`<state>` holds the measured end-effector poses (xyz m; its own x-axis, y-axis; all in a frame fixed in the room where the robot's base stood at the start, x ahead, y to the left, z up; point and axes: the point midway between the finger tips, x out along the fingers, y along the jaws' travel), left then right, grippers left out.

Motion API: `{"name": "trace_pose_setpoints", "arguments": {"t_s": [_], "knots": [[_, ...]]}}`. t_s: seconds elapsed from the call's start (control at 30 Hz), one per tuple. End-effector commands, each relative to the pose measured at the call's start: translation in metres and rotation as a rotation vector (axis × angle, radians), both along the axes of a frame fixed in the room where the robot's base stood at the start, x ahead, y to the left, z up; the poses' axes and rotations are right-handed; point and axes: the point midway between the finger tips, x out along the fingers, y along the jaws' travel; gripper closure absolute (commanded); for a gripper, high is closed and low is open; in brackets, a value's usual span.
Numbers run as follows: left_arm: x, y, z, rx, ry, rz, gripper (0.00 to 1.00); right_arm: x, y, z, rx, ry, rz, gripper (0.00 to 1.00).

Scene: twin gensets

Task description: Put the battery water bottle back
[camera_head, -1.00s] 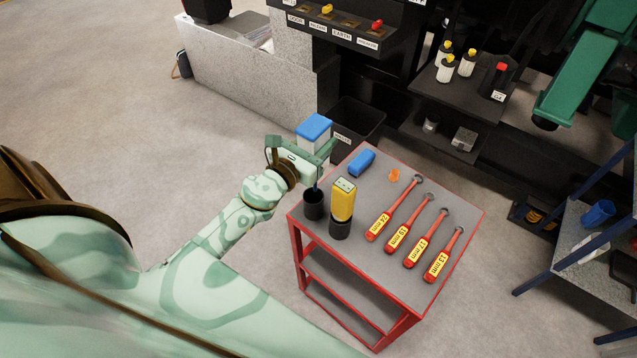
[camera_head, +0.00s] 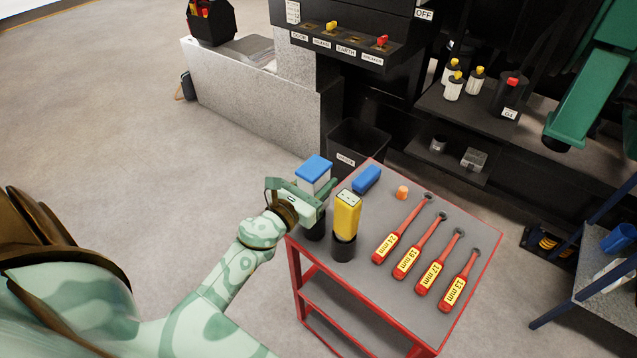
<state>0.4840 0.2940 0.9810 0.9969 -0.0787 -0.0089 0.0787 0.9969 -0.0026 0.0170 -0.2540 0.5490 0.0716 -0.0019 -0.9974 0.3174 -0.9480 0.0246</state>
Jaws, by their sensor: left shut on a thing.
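The battery water bottle (camera_head: 313,176), white with a blue square cap, is in my left gripper (camera_head: 312,192). The gripper is shut on it near the near left corner of the red-framed cart (camera_head: 342,276). The bottle is about upright. A black round holder (camera_head: 314,231) stands on the cart corner below the gripper. The gripper hides the bottle's lower part and most of the holder's mouth, so I cannot tell whether the bottle is inside it. My right gripper is not in view.
A yellow device (camera_head: 347,213) stands in a second black holder (camera_head: 343,248) just right of the gripper. A blue block (camera_head: 367,179), an orange piece (camera_head: 402,192) and several red wrenches (camera_head: 433,267) lie on the cart. A black waste bin (camera_head: 357,142) stands behind it.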

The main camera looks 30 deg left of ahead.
Motion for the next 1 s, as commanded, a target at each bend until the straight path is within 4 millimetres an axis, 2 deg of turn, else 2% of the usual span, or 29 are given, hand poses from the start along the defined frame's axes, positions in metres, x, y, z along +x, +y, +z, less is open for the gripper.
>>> {"name": "trace_pose_setpoints", "arguments": {"t_s": [0.13, 0.17, 0.23, 0.6, 0.77, 1.0], "knots": [[0.000, 0.000, -0.003, 0.001, -0.001, 0.000, 0.86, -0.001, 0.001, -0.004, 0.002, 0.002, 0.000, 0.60], [0.000, 0.000, -0.004, 0.000, 0.001, 0.000, 0.55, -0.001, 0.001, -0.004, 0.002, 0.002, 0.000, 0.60], [0.000, 0.000, -0.003, 0.000, 0.000, 0.000, 0.36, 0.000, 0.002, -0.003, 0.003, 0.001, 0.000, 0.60], [-0.001, 0.000, 0.003, 0.000, -0.001, 0.000, 0.36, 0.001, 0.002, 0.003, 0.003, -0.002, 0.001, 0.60], [-0.031, 0.003, -0.002, 0.001, 0.003, 0.000, 0.36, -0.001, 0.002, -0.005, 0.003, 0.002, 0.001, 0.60], [-0.088, 0.007, -0.004, 0.000, 0.004, 0.001, 0.36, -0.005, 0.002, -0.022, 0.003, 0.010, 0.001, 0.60]]}}
